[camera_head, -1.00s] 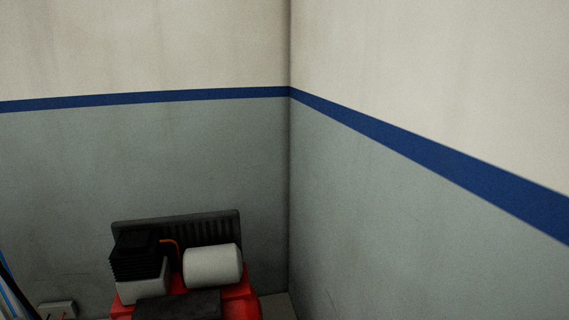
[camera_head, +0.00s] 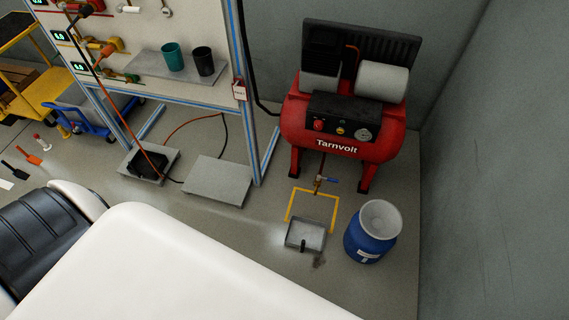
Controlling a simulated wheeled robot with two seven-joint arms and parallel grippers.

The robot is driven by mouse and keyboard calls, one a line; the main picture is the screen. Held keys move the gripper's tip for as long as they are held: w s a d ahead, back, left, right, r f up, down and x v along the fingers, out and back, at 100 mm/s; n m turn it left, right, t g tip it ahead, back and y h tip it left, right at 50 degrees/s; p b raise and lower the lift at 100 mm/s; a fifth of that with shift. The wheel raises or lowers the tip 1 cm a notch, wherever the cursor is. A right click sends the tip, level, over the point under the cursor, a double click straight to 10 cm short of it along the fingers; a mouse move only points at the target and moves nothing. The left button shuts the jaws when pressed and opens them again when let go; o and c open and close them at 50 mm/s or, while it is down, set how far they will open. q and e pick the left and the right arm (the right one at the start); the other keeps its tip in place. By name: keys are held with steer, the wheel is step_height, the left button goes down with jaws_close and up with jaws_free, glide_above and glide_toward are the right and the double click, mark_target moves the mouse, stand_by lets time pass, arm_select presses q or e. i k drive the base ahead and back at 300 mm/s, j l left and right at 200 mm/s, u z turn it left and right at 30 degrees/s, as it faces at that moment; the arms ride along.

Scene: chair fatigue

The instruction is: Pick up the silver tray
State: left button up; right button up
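A small square silver-grey tray (camera_head: 318,243) with a raised rim lies on the floor in front of the compressor, at the front edge of a yellow floor marking. A small dark thing shows at its near side; I cannot tell what it is. A dark stain is on the floor just in front of the tray. A flat grey plate or tray (camera_head: 146,71) also lies on the workbench, under two cups. Neither of my grippers is in view.
A red compressor (camera_head: 335,146) labelled Tarnvolt stands behind the small tray. A blue drum (camera_head: 368,247) stands close to its right. The workbench (camera_head: 200,93) holds a teal cup (camera_head: 173,57) and a black cup (camera_head: 203,62). A flat grey slab (camera_head: 217,180) lies on the floor to the left.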

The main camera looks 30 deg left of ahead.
mark_target(303, 234)
steer(key=k+j, duration=0.35)
steer(key=j, duration=0.15)
steer(key=k+j, duration=0.35)
steer(key=j, duration=0.15)
